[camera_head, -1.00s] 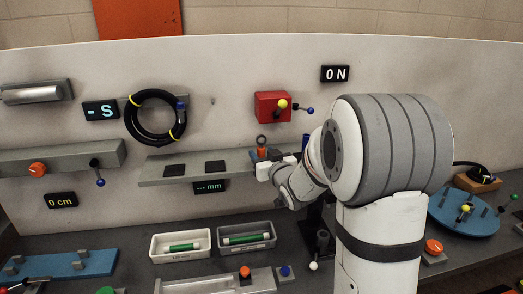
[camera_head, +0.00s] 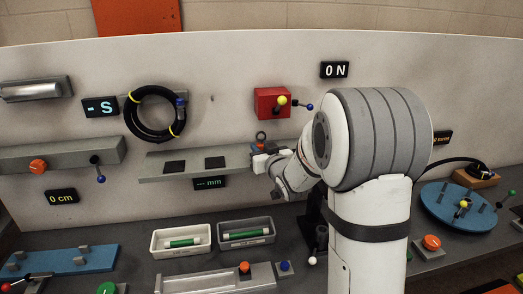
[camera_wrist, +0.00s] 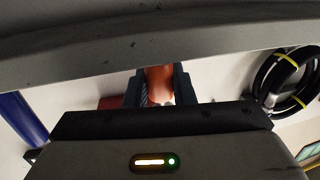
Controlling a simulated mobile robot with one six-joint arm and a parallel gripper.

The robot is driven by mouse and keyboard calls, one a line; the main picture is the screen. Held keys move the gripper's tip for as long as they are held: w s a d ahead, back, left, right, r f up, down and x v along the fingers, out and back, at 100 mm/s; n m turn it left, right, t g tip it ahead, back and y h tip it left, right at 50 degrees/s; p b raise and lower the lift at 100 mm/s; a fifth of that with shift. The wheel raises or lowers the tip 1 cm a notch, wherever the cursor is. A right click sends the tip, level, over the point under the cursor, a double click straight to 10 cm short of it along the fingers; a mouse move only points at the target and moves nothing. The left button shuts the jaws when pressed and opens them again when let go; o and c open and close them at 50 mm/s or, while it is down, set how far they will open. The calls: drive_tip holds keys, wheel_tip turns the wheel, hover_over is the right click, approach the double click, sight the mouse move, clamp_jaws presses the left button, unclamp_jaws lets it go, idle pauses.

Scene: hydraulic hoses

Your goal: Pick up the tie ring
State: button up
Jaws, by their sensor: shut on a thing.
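A dark ring (camera_head: 261,136) stands on top of an orange piece above the right end of the grey shelf; I take this as the tie ring. My gripper (camera_head: 259,149) is around the orange piece, just below the ring, and hides most of it in the head view. In the wrist view the orange body (camera_wrist: 160,80) sits between my two dark fingers, which are shut on it. The ring itself is not clear in the wrist view. I cannot tell whether the piece still touches the shelf.
The grey shelf (camera_head: 190,176) carries two dark pads. A black hose coil (camera_head: 132,116) with yellow ties hangs at left. Two trays (camera_head: 182,248) with green-wrapped cylinders stand on the bench below.

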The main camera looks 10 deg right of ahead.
sight(261, 146)
drive_tip(key=shift+r, duration=0.15)
clamp_jaws()
drive_tip(key=shift+s+r+b, duration=0.15)
drive_tip(key=shift+r+b, duration=0.05)
drive_tip(key=shift+b, duration=0.35)
drive_tip(key=r, duration=0.4)
drive_tip(key=r+b, duration=0.1)
drive_tip(key=r, duration=0.1)
drive_tip(key=shift+s+r, duration=0.25)
drive_tip(key=shift+s, duration=0.05)
drive_tip(key=a+f+b+v, duration=0.1)
drive_tip(key=a+b+v, duration=0.2)
drive_tip(key=v, duration=1.5)
drive_tip(key=shift+s+a, duration=0.25)
drive_tip(key=shift+s, duration=0.5)
drive_tip(key=shift+f, duration=0.1)
